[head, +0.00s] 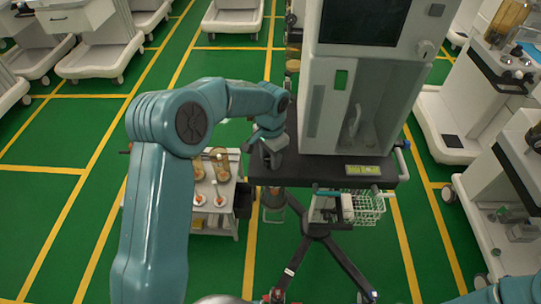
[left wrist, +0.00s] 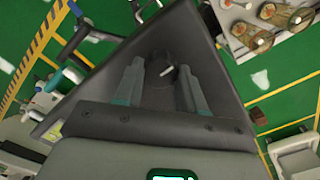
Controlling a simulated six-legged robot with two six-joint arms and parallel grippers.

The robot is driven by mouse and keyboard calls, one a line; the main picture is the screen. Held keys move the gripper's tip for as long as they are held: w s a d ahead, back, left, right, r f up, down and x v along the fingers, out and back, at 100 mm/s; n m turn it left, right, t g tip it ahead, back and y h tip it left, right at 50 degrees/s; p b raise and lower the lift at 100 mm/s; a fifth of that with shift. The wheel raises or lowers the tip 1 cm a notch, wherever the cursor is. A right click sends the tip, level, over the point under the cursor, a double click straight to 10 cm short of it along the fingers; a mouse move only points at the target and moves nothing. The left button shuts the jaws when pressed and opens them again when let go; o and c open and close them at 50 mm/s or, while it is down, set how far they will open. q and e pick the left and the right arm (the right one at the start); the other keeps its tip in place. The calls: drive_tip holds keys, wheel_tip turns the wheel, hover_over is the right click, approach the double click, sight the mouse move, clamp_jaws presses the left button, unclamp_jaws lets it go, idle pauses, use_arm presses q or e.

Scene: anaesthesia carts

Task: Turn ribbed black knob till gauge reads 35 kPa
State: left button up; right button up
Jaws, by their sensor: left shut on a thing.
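The black knob (left wrist: 161,72) shows in the left wrist view on a dark sloped panel (left wrist: 205,62), with a short white mark on its face. My left gripper (left wrist: 160,88) has its two teal fingers on either side of the knob and is shut on it. In the head view my left gripper (head: 275,152) is at the left end of the cart's dark shelf (head: 325,172), and hides the knob there. My right gripper is out of view.
A white side cart (head: 212,225) with several amber-and-orange items stands left of the shelf. A wire basket (head: 367,206) hangs below the shelf on the right. Other carts stand at the right and back. Green floor with yellow lines is open at the left.

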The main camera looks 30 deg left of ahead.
use_arm(q)
drive_tip(key=shift+w+r+m, duration=0.1)
drive_tip(key=shift+r+m, duration=0.05)
drive_tip(key=shift+m, duration=0.45)
drive_tip(key=o, duration=0.9)
drive_tip(key=shift+o, duration=0.8)
drive_tip(key=shift+r, duration=0.3)
wheel_tip(320, 180, up, 16)
drive_tip(key=shift+f, duration=0.15)
